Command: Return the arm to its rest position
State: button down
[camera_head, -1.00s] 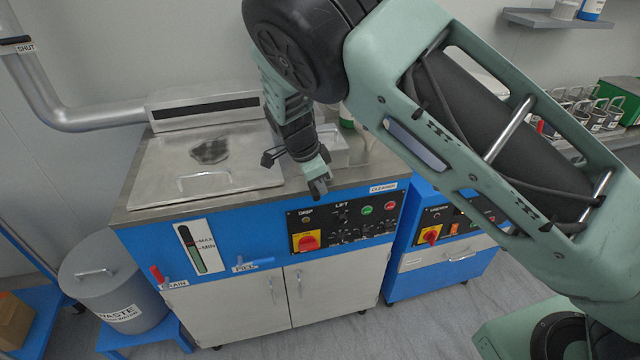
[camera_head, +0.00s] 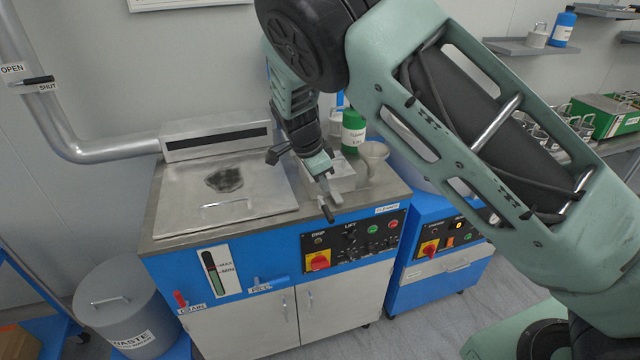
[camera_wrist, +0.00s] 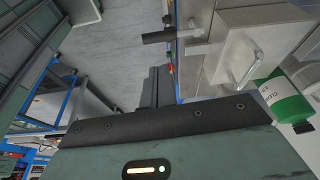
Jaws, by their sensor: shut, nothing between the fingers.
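My gripper (camera_head: 335,196) hangs at the end of my green and black arm, over the front edge of the cleaner's steel top (camera_head: 376,196). Its fingers are together with nothing between them. A black-gripped lever (camera_head: 327,213) sits close beside the fingertips; I cannot tell whether they touch. In the wrist view my gripper (camera_wrist: 154,86) points toward open floor, and the black lever grip (camera_wrist: 158,38) sticks out from the machine just beyond it. My forearm crosses the right half of the head view.
A metal box with a handle (camera_wrist: 240,58) and a green-and-white bottle (camera_head: 353,132) stand on the top beside my gripper. A closed lid (camera_head: 228,205) lies left. A blue dryer cabinet (camera_head: 440,262) and a waste bin (camera_head: 121,305) flank the cleaner. Floor in front is clear.

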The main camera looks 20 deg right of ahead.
jog(key=s+a+r+n+y+b, duration=0.1)
jog(key=s+a+r+n, duration=0.2)
jog(key=s, duration=0.4)
jog(key=s+a+r+n+g+y+b, duration=0.1)
jog(key=s+a+n+y+b, duration=0.15)
jog(key=s+n, duration=0.4)
jog(key=s+a+r+n+y+b, duration=0.1)
jog(key=s+a+r+n, duration=0.2)
jog(key=s, duration=0.4)
jog(key=s+d+n+b, duration=0.1)
jog(key=s+n, duration=1.1)
jog(key=s, duration=0.4)
jog(key=shift+d+t, duration=0.15)
jog(key=shift+t, duration=0.25)
jog(key=shift+w+n, duration=0.1)
jog(key=shift+n, duration=0.15)
